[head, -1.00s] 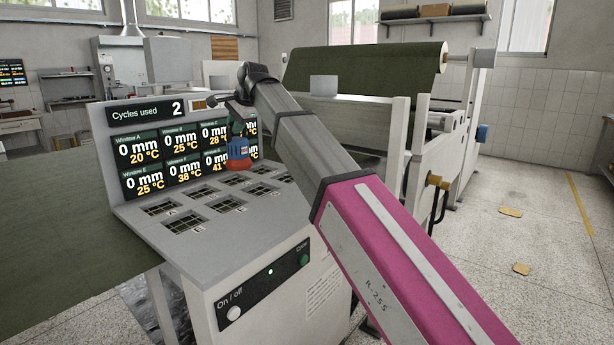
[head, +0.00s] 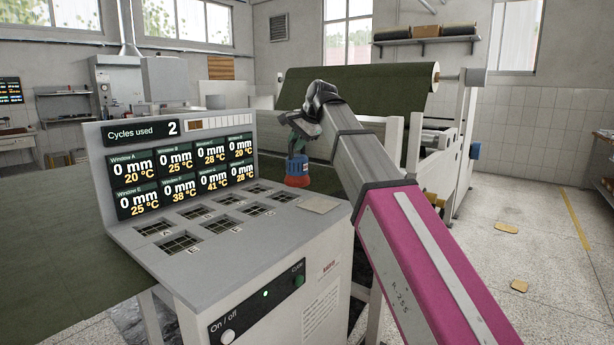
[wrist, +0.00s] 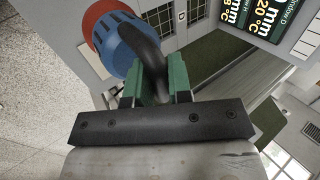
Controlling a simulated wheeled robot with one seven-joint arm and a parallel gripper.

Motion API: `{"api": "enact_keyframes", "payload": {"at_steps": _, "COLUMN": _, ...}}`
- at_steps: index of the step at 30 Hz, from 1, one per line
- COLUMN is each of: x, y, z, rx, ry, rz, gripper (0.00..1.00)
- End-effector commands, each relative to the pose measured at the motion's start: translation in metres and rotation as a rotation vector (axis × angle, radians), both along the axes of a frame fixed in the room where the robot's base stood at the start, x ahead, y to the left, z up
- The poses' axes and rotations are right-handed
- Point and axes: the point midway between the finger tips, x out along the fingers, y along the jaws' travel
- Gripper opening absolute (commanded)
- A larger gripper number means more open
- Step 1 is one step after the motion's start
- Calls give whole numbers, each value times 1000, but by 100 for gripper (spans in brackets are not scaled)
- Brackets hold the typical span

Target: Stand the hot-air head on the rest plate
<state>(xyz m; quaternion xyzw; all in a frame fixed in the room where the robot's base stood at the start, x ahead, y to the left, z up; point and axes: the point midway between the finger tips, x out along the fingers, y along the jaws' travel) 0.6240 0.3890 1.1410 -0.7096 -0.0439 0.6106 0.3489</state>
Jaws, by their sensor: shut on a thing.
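The hot-air head (head: 298,172) has a blue body with a red lower end and a dark handle. My gripper (head: 296,145) is shut on it and holds it above the right end of the console, red end down. The rest plate (head: 320,205) is a pale beige square lying on the console's right end, with nothing on it. The head appears up and slightly left of the plate in the picture, and its exact height is unclear. In the wrist view the green fingers (wrist: 155,85) grip the dark handle of the hot-air head (wrist: 118,42).
The grey console (head: 270,245) has several gridded windows (head: 180,243) in its top, left of the plate. A display panel (head: 180,165) rises at its back, reading 2 cycles used. A roller machine with green sheet (head: 360,90) stands behind.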

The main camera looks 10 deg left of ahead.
Motion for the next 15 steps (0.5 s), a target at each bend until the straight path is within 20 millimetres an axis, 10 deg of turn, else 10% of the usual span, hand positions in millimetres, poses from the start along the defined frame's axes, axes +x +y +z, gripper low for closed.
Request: {"api": "enact_keyframes", "payload": {"at_steps": 15, "x": 72, "y": -47, "z": -50, "rx": 1, "ry": 0, "rz": -2, "gripper": 0}}
